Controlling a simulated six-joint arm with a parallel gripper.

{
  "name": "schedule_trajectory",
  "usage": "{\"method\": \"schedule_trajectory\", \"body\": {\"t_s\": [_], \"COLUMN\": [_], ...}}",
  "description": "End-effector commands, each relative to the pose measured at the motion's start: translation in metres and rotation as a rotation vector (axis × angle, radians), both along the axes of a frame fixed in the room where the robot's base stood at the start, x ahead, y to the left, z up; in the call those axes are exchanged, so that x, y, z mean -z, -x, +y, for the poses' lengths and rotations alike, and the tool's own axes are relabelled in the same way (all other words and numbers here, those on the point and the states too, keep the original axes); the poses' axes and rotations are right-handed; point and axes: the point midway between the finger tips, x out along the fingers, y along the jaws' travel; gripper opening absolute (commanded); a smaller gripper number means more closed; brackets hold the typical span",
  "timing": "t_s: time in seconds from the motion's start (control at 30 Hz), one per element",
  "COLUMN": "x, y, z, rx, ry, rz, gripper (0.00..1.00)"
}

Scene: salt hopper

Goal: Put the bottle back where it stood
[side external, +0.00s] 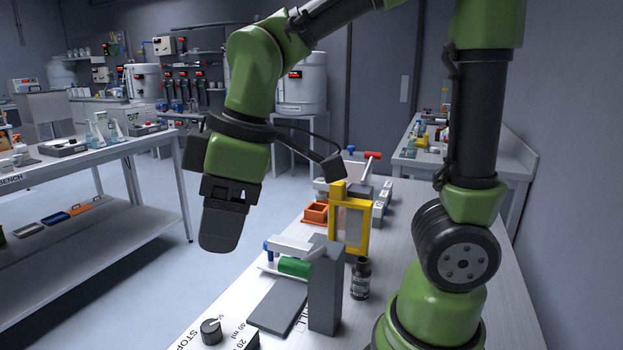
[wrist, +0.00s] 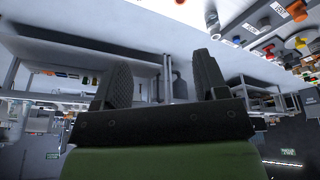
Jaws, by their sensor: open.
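A small dark bottle (side external: 361,279) with a pale label stands upright on the light bench (side external: 420,300), just right of a tall grey block (side external: 325,285) and in front of the yellow frame (side external: 364,228). My gripper (side external: 221,230) is up in the air to the left of the bottle, well apart from it. In the wrist view my gripper (wrist: 163,82) has its two dark fingers spread with nothing between them. I cannot pick out the bottle in the wrist view.
A grey plate (side external: 278,305), a green cylinder (side external: 295,266) and a black knob (side external: 211,331) lie near the bench's front left. A separate bench (side external: 95,160) with glassware stands at left, across open floor.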

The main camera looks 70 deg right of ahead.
Motion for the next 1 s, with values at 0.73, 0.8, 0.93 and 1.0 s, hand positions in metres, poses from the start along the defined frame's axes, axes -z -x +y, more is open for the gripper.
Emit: {"method": "schedule_trajectory", "body": {"t_s": [0.73,0.8,0.93,1.0], "x": [-0.038,-0.038,-0.038,-0.038], "y": [0.091,0.091,0.091,0.091], "z": [-0.045,-0.045,-0.045,-0.045], "rx": [0.902,0.901,0.900,0.900], "ry": [-0.455,-0.454,-0.454,-0.454], "rz": [-0.170,-0.170,-0.170,-0.170], "gripper": [0.67,0.67,0.67,0.67]}}
